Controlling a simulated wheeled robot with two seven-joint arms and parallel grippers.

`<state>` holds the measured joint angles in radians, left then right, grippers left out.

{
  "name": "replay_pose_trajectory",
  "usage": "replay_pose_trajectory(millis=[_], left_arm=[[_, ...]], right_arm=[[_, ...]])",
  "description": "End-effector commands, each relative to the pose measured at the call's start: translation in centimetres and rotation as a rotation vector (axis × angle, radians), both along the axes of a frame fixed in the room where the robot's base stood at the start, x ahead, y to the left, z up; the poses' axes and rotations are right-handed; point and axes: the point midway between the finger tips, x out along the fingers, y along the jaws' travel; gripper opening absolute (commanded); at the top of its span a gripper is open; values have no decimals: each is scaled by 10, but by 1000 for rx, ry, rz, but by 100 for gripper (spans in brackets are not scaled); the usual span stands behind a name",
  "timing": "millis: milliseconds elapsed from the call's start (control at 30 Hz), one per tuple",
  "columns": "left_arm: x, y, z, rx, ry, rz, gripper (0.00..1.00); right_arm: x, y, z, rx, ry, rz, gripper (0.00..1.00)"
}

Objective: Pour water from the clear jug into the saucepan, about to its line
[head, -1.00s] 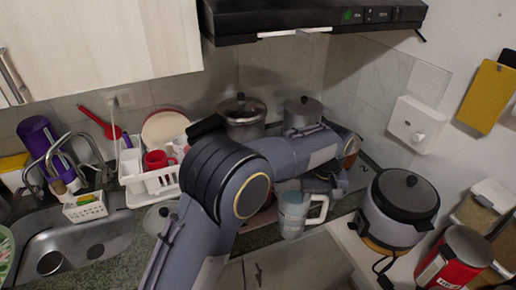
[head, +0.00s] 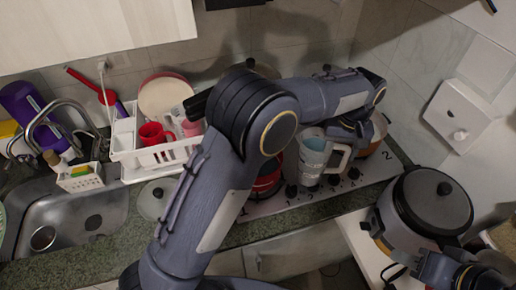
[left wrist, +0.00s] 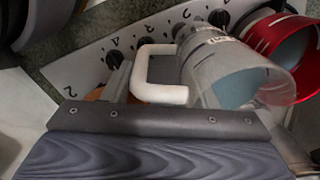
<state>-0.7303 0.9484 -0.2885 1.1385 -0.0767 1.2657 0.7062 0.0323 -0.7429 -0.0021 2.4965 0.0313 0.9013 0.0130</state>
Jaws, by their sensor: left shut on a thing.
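The clear jug (head: 312,158) has a white handle and bluish water inside. It is in front of the stove's knob panel in the head view. My left gripper (head: 345,130) is shut on it, and my arm hides part of the grip. In the left wrist view the jug (left wrist: 232,72) lies close ahead with its handle toward the left. A red pan (head: 268,180), apparently the saucepan, is left of the jug, partly behind my arm. It also shows at the right of the left wrist view (left wrist: 262,35). My right gripper (head: 455,270) shows at the lower right; its jaws are unclear.
The stove's numbered knob panel (head: 325,190) runs below the jug. An orange-brown pot (head: 378,138) is right of the jug. A rice cooker (head: 430,205) stands further right. A dish rack (head: 150,155) and a sink (head: 70,215) are at the left.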

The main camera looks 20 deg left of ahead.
Motion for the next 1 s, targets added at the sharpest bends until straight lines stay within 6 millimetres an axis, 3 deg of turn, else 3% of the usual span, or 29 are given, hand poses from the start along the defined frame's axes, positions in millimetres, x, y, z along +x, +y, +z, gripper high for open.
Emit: replay_pose_trajectory(millis=[367,1000], left_arm=[[0,8,11,-83,-15,0,0],[-5,38,31,-399,-58,0,0]], right_arm=[[0,0,1,0,0,0,36],[0,0,1,0,0,0,36]])
